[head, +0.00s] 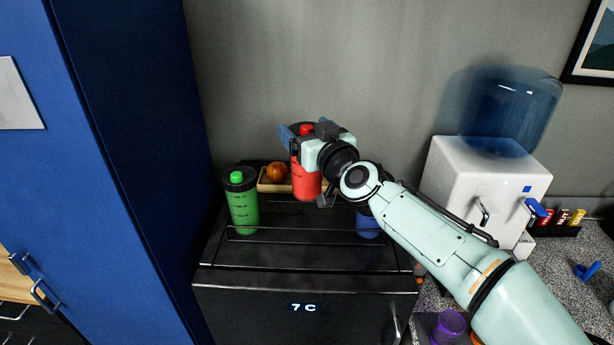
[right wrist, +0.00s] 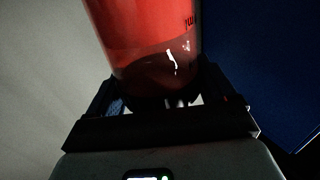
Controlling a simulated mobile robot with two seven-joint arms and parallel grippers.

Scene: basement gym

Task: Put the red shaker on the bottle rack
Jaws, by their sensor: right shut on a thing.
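The red shaker (head: 306,183) is in the jaws of my right gripper (head: 308,150), over the back of the black fridge top. It looks roughly upright, and its upper part is partly hidden by the gripper. The right wrist view shows the red shaker (right wrist: 145,40) between the two fingers of the right gripper (right wrist: 160,100). The bottle rack (head: 290,238) looks like dark thin rails across the fridge top. I cannot tell whether the shaker's base touches anything. My left gripper is out of view.
A green shaker (head: 243,208) stands at the left of the fridge top. A blue one (head: 368,226) is partly hidden under my right arm. A wooden tray (head: 268,187) with an orange (head: 277,173) sits behind. A white water dispenser (head: 480,180) stands right; a blue locker (head: 100,150) left.

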